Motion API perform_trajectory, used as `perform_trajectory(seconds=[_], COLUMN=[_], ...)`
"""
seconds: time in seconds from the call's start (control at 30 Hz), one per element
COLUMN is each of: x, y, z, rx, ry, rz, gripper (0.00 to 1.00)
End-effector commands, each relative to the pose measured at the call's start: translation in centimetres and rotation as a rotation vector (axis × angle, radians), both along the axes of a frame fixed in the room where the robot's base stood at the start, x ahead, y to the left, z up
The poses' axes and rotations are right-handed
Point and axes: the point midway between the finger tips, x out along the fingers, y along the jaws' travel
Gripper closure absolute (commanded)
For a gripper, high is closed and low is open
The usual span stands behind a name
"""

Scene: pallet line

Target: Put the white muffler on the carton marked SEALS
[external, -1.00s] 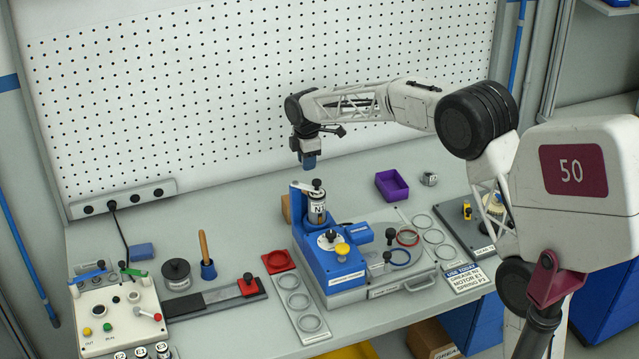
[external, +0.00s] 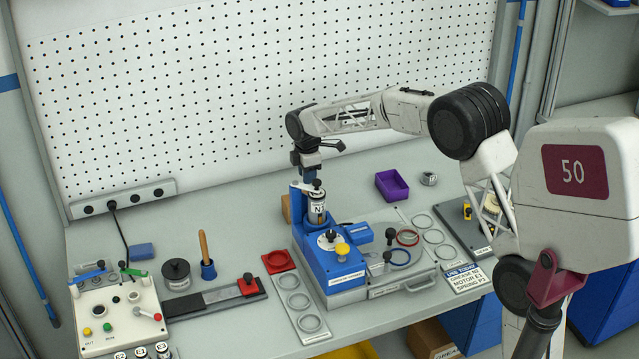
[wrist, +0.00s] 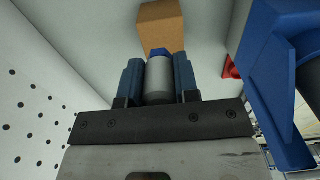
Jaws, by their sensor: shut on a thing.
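My gripper (external: 309,176) is above the back of the blue machine, pointing down. In the wrist view my gripper (wrist: 159,80) is shut on a pale grey-white cylinder with a blue end, the white muffler (wrist: 159,74). The muffler cannot be made out in the external view. A plain brown carton (wrist: 161,24) lies just beyond the fingertips in the wrist view; a gap from the muffler cannot be judged. In the external view this carton (external: 286,208) is mostly hidden behind the blue machine. No SEALS marking is readable on it.
The blue machine (external: 333,262) with a canister marked N (external: 317,207) stands close beside my gripper. A pegboard (external: 220,90) rises behind. A purple bin (external: 392,186) is to the right. Another carton (external: 428,338), lettered roughly GREA, sits below the bench.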

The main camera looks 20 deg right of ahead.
Motion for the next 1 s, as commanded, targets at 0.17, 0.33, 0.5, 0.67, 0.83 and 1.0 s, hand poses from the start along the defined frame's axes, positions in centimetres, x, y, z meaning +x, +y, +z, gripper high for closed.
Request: perform_trajectory(seconds=[0.17, 0.33, 0.5, 0.67, 0.83, 1.0], x=[0.0, 0.0, 0.0, 0.0, 0.0, 0.0], y=[0.0, 0.0, 0.0, 0.0, 0.0, 0.0], z=[-0.5, -2.4, -4.2, -4.9, -5.0, -5.1], rx=[0.000, -0.001, 0.000, 0.000, 0.000, 0.000], ry=[0.001, 0.002, 0.001, -0.001, -0.001, 0.000], rz=[0.000, 0.000, 0.000, 0.000, 0.000, 0.000], gripper=[0.95, 0.95, 0.95, 0.95, 0.95, 0.95])
